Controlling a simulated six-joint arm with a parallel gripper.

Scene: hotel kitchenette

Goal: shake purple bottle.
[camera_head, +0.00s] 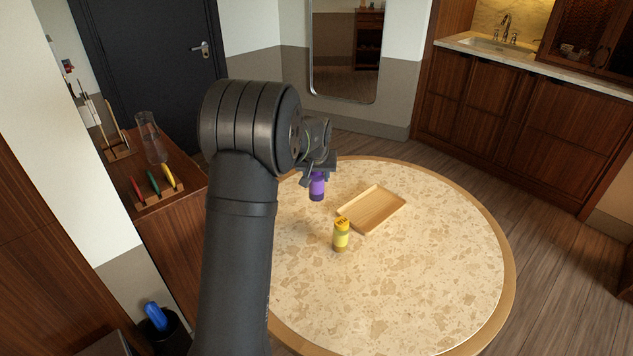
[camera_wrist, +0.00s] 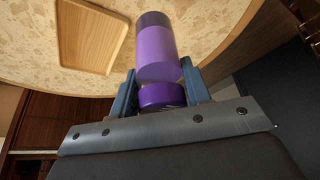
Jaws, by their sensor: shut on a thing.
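The purple bottle (camera_head: 317,187) hangs below my gripper (camera_head: 318,172) in the head view, over the far left part of the round table. My gripper is shut on it near its darker purple cap end. In the wrist view the bottle (camera_wrist: 156,50) sits between the two blue-grey fingers of my gripper (camera_wrist: 158,92), with its body pointing away from the palm. The bottle looks close to upright in the head view. Its base appears clear of the table, but the exact height is hard to tell.
A yellow bottle (camera_head: 341,238) stands on the round table (camera_head: 430,290). An empty wooden tray (camera_head: 372,210) lies behind it, also seen in the wrist view (camera_wrist: 92,36). The table's right side is clear. A side cabinet with a glass carafe (camera_head: 151,140) stands at left.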

